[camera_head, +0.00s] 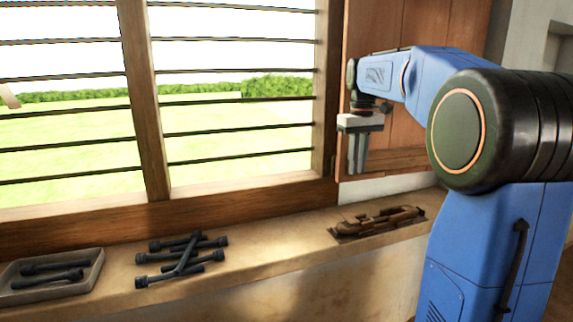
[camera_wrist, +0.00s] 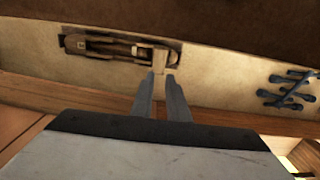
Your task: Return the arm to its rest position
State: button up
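My arm (camera_head: 415,75) is blue with dark joints and reaches left in front of the wooden shutter. My gripper (camera_head: 357,170) points down, above the sill and clear of it. In the wrist view its two grey fingers (camera_wrist: 161,76) stand a little apart with nothing between them. A wooden shuttle-like piece (camera_head: 385,220) lies on a dark flat holder on the sill, below and to the right of the gripper. It also shows beyond the fingertips in the wrist view (camera_wrist: 115,46).
Several dark bobbins (camera_head: 183,262) lie crossed on the sill (camera_head: 280,245). A grey tray (camera_head: 92,277) at the left holds more. A barred window with a wooden post (camera_head: 148,100) and an open shutter (camera_head: 405,150) stand behind. The sill between bobbins and wooden piece is clear.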

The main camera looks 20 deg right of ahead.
jog(key=shift+a, duration=0.1)
jog(key=s+a+f+t, duration=0.1)
jog(key=s+a+f, duration=0.4)
jog(key=s, duration=0.5)
jog(key=s+a+f+t, duration=0.2)
jog(key=s+a+f, duration=0.3)
jog(key=s+f, duration=0.3)
jog(key=s+a+f+t, duration=0.1)
jog(key=s+a+f, duration=0.4)
jog(key=s, duration=0.7)
notch_tip(320, 180, down, 2)
jog(key=shift+s+a+f+m+t, duration=0.1)
jog(key=shift+s+a+m+t, duration=0.1)
jog(key=shift+a+m+t, duration=0.15)
